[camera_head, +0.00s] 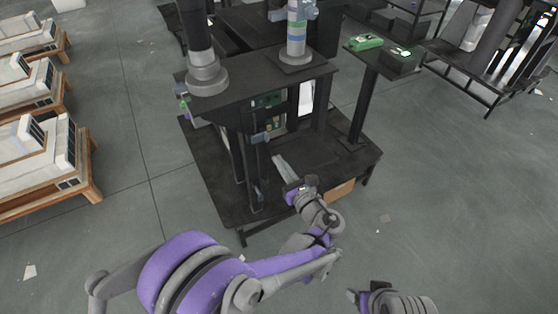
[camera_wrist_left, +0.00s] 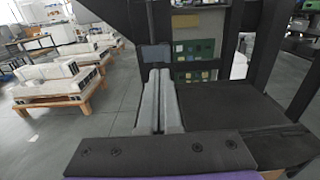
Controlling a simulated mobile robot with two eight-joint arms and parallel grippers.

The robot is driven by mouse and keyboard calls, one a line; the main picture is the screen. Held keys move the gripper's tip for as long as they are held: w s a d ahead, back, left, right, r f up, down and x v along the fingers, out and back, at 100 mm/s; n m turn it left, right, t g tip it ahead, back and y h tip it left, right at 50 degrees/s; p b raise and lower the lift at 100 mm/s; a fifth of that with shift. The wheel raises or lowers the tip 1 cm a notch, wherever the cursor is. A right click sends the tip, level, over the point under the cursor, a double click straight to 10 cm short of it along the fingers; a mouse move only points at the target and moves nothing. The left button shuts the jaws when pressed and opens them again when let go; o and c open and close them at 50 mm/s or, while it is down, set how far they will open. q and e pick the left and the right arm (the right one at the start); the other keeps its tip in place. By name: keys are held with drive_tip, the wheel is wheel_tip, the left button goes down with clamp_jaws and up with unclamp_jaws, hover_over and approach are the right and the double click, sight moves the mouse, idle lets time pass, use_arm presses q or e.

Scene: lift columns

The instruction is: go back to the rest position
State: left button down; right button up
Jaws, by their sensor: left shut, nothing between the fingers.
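My left arm comes in from the lower left, with purple and grey links. My left gripper (camera_head: 278,158) reaches in over the low black shelf of the workstation (camera_head: 215,180). Its long grey fingers are together with nothing between them. In the left wrist view the closed fingers (camera_wrist_left: 161,74) point at the back of the workstation, towards a green circuit panel (camera_wrist_left: 195,50). My right gripper (camera_head: 352,294) shows only in part at the bottom edge of the head view, low and apart from the furniture; whether it is open or shut is unclear.
The black upper table (camera_head: 240,84) carries two upright columns. An orange-brown box (camera_head: 340,191) is on the low shelf, right of my left gripper. A side stand (camera_head: 375,62) holds green and black items. Wooden pallets (camera_head: 85,190) with white units stand left. Grey floor in front is mostly clear.

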idle(0.3)
use_arm(q)
drive_tip(key=s+a+f+n+g+h, duration=0.3)
drive_tip(key=s+a+n+g, duration=0.5)
drive_tip(key=s+a+n, duration=0.7)
drive_tip(key=s+d+f+n+g+h, duration=0.1)
drive_tip(key=s+f+n+h, duration=0.1)
drive_tip(key=s+n+h, duration=0.4)
drive_tip(key=s+d+f+n+g+h, duration=0.1)
drive_tip(key=s+f+n+g, duration=0.1)
drive_tip(key=s+n, duration=0.7)
wheel_tip(320, 180, up, 25)
drive_tip(key=t+p, duration=0.1)
drive_tip(key=p, duration=2)
drive_tip(key=shift+w+m+p, duration=0.3)
drive_tip(key=shift+m, duration=0.1)
use_arm(e)
wheel_tip(320, 180, up, 25)
drive_tip(key=w+t, duration=0.1)
drive_tip(key=shift+w+f, duration=0.2)
